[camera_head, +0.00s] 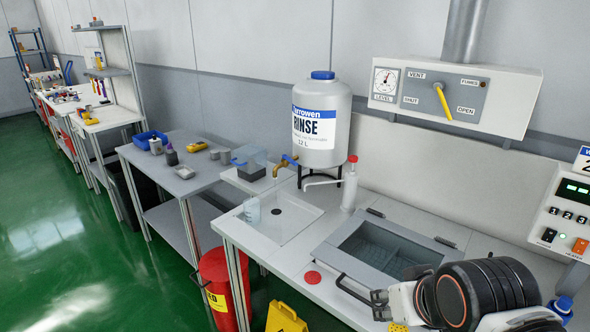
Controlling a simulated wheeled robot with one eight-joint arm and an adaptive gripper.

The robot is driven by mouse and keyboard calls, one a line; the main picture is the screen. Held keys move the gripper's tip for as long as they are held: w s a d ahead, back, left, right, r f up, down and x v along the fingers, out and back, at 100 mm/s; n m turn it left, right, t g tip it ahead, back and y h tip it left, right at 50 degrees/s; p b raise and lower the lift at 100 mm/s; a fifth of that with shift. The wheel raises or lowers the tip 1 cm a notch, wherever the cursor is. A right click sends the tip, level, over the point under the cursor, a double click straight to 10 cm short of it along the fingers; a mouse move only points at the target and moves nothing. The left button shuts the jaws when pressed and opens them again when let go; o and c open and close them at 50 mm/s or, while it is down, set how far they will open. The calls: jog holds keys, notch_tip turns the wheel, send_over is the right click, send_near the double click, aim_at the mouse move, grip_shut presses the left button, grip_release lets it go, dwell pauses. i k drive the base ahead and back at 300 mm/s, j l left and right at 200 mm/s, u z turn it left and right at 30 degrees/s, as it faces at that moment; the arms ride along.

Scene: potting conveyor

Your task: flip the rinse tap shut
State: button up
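The rinse tank (325,120) is a white drum with a blue cap and a "RINSE" label, on a dark stand at the back of the bench. A clear beaker (252,211) stands below and left of the spout. I cannot tell whether liquid is running. My gripper (379,304) is low at the front right, well apart from the tap, close to the basin's dark handle. Its fingers are small and partly hidden, so their opening is unclear.
A white bottle with red cap and bent spout (349,186) stands right of the tap. A sunken basin (385,247) lies in front. The vent panel (455,93) hangs above. A red bin (217,285) and yellow floor sign (284,318) stand before the bench.

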aim_at(284, 156)
jog(key=i+j, duration=0.7)
